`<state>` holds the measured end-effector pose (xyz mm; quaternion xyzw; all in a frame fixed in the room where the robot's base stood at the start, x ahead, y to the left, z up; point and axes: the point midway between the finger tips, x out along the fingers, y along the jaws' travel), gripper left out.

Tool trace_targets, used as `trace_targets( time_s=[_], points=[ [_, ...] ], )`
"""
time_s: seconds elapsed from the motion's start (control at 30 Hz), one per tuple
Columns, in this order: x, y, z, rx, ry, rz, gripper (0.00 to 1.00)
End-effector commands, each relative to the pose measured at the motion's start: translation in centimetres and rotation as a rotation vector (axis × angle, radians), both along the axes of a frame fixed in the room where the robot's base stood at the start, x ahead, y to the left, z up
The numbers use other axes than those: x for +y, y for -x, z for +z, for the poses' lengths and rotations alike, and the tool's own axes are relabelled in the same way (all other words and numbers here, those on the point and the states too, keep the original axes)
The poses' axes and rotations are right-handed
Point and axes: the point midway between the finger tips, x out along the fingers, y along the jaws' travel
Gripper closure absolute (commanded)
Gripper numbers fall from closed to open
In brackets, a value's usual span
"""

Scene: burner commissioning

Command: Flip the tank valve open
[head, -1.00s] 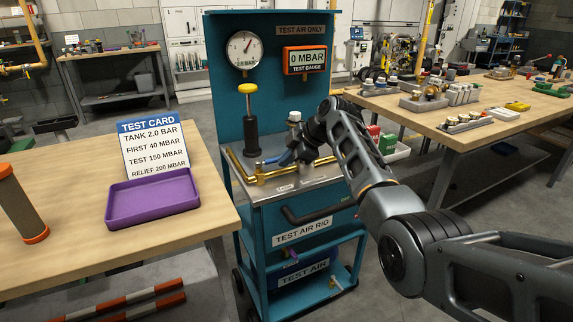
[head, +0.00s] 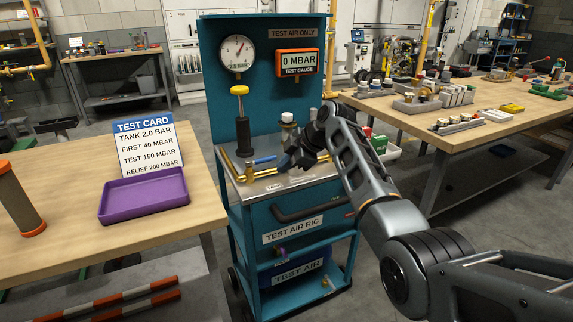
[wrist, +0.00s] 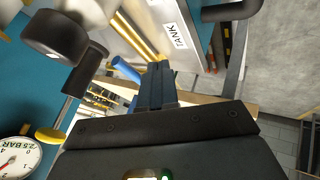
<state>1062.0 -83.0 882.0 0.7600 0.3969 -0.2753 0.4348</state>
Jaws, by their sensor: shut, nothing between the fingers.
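The tank valve's blue lever (head: 264,159) shows on the rig's metal top, just left of my gripper, beside the brass pipe (head: 264,174). The blue lever (wrist: 127,69) also shows in the wrist view, close to my fingertips and partly hidden behind them. Its full angle to the pipe is hard to tell. A TANK label (wrist: 175,36) lies near the pipes. My gripper (head: 290,161) is low over the rig top, right of the lever. In the wrist view my gripper (wrist: 158,76) has its fingers together and empty. Whether it touches the lever is unclear.
A pressure gauge (head: 238,54) and a test gauge reading 0 MBAR (head: 297,63) are on the back panel. A black handle (head: 300,210) crosses the rig's front. A purple tray (head: 144,200) is on the left bench.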

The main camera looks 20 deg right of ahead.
Motion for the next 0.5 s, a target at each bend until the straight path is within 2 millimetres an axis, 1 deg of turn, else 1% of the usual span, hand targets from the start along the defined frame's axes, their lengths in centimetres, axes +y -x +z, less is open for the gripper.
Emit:
trace_targets(
  time_s=[0.4,0.5],
  points=[
    [-2.6,3.3,4.9,0.0,0.001,0.002,1.0],
    [-3.1,3.9,5.8,0.001,0.001,0.002,1.0]
  ],
)
